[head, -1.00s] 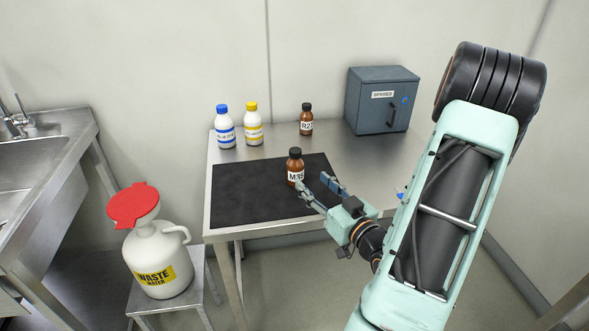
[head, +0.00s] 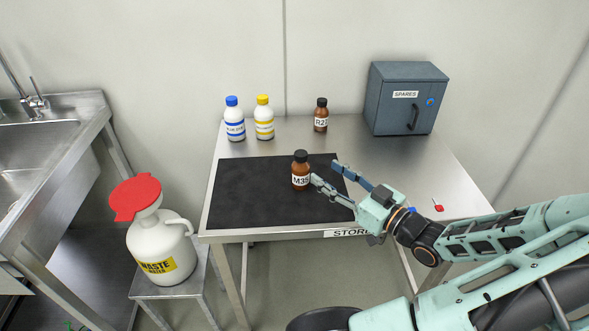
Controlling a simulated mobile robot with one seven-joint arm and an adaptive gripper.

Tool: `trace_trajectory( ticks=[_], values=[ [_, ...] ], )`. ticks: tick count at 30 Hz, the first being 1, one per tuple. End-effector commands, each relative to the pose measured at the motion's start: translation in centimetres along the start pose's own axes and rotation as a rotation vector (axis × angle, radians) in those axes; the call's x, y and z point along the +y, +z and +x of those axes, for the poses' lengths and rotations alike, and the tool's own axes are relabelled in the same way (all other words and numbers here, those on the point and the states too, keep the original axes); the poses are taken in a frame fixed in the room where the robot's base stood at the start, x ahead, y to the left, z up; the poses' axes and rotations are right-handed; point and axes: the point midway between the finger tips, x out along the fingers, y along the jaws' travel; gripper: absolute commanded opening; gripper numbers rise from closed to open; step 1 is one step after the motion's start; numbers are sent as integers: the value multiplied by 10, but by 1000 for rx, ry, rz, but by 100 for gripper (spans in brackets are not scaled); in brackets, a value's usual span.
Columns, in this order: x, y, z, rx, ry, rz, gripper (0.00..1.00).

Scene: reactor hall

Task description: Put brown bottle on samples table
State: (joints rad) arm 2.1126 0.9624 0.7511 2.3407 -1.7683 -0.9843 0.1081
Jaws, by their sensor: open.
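A brown bottle (head: 300,171) with a black cap and a label that reads like M35 stands upright on the black mat (head: 250,198) on the steel table. A second brown bottle (head: 321,115), with a partly readable label starting R2, stands at the back of the same table. My gripper (head: 325,173) is open and empty, just right of the front bottle; its fingers point toward it, and the near fingertip looks close to the bottle's side. I cannot tell whether they touch. No table marked samples shows; this table's front edge has a label (head: 348,232) beginning STOR, partly hidden by my gripper.
Blue-capped (head: 234,120) and yellow-capped (head: 264,118) white bottles stand at the back left. A grey SPARES cabinet (head: 406,98) is at the back right. A small red item (head: 437,206) lies on the right side. A waste jug (head: 162,245) with a red funnel stands left, near the sink (head: 40,135).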

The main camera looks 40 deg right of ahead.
Motion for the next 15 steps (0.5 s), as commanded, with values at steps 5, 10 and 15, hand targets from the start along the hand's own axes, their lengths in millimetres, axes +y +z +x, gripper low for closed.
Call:
trace_trajectory(
  ticks=[5,10,15],
  values=[
    [1,0,16,3,0,-6,46],
    [1,0,43,3,0,-6,46],
    [1,0,55,1,1,-5,46]
  ],
)
